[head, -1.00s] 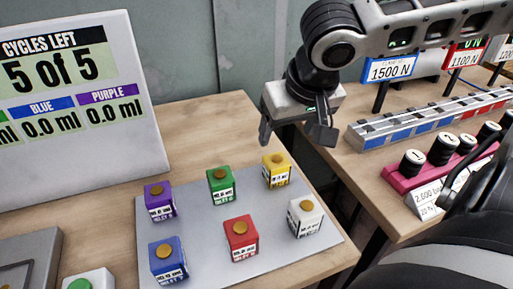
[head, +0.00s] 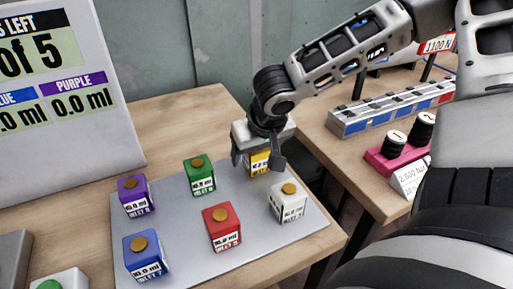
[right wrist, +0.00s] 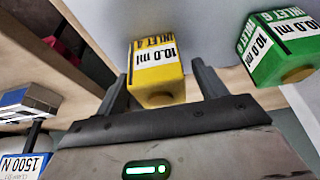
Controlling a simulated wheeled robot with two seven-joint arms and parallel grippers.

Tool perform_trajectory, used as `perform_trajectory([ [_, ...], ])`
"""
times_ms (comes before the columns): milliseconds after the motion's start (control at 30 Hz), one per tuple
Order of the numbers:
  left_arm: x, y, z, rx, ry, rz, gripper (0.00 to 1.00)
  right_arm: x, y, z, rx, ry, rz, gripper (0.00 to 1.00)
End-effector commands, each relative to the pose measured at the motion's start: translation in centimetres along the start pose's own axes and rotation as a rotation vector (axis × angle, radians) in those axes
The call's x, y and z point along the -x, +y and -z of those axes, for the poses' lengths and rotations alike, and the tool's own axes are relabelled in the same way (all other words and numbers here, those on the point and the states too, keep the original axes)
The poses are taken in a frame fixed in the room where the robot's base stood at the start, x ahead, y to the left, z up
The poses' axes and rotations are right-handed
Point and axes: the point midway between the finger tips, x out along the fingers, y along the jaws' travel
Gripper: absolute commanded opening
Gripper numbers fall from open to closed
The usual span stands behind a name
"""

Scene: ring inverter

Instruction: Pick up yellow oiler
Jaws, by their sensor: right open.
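The yellow oiler (head: 259,162) is a small cube with a white label, standing at the back right of the grey mat (head: 190,234). My right gripper (head: 258,163) is open just above and around it, hiding its top in the head view. In the right wrist view the yellow oiler (right wrist: 156,66) lies between the two open fingers (right wrist: 160,88), with gaps showing beside it. Its label reads 10.0 ml. My left gripper does not show.
The green oiler (head: 199,176) stands left of the yellow one and the white oiler (head: 288,203) in front. Red (head: 222,228), purple (head: 135,195) and blue (head: 145,257) oilers share the mat. A display board (head: 50,120) stands at the left.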

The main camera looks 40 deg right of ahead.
Motion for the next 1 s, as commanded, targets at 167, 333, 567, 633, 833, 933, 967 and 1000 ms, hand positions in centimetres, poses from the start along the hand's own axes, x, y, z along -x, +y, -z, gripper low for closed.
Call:
perform_trajectory([
  [167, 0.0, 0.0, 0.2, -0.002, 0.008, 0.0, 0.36, -0.8, 0.0, 0.0, 0.002, 0.001, 0.0, 0.71],
  [333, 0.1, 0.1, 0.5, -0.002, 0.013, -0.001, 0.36, -0.7, 0.0, 0.0, 0.001, 0.001, 0.001, 0.65],
  [567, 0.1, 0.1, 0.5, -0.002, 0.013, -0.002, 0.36, -0.7, 0.0, 0.0, 0.001, 0.002, 0.001, 0.2],
  [633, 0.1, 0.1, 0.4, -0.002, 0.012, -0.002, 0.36, -0.7, 0.0, 0.0, 0.001, 0.001, 0.001, 0.2],
  [833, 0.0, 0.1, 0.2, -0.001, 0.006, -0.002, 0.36, -0.5, 0.0, 0.1, 0.0, 0.002, 0.001, 0.2],
  [933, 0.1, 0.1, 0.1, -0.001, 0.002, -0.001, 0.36, 0.0, -0.1, 0.3, -0.001, 0.003, 0.002, 0.2],
  [967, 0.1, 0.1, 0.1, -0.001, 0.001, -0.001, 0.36, 0.2, -0.1, 0.5, -0.001, 0.004, 0.002, 0.2],
  [1000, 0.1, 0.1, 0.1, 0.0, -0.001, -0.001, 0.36, 0.7, -0.1, 0.7, 0.0, 0.005, 0.002, 0.2],
])
